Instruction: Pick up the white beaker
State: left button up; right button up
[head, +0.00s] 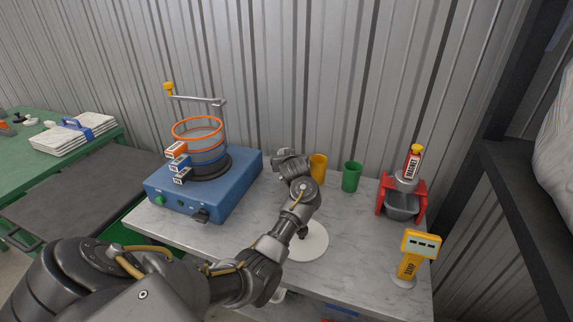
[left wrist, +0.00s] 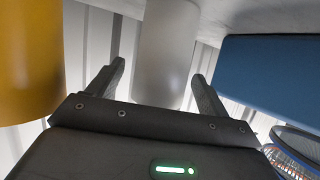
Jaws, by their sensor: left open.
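The white beaker (left wrist: 166,45) shows in the left wrist view, which is turned over, as a pale upright cylinder on the table top. My left gripper (left wrist: 159,70) is open, with one finger on each side of the beaker in that view. I cannot tell whether the fingers touch it. In the head view my left gripper (head: 290,165) is at the back of the table, between the blue machine and the yellow beaker, and it hides the white beaker. My right gripper is not in view.
A yellow beaker (head: 319,166) stands close to the right, then a green beaker (head: 352,177). The blue sieve machine (head: 220,192) is to the left. A red stand (head: 382,197), a yellow meter (head: 412,262) and a round white plate (head: 313,243) are on the marble table (head: 365,232).

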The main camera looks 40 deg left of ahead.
pick_arm(q)
jog(key=shift+x, duration=1.25)
jog(key=shift+s, duration=0.1)
jog(key=c, duration=1.1)
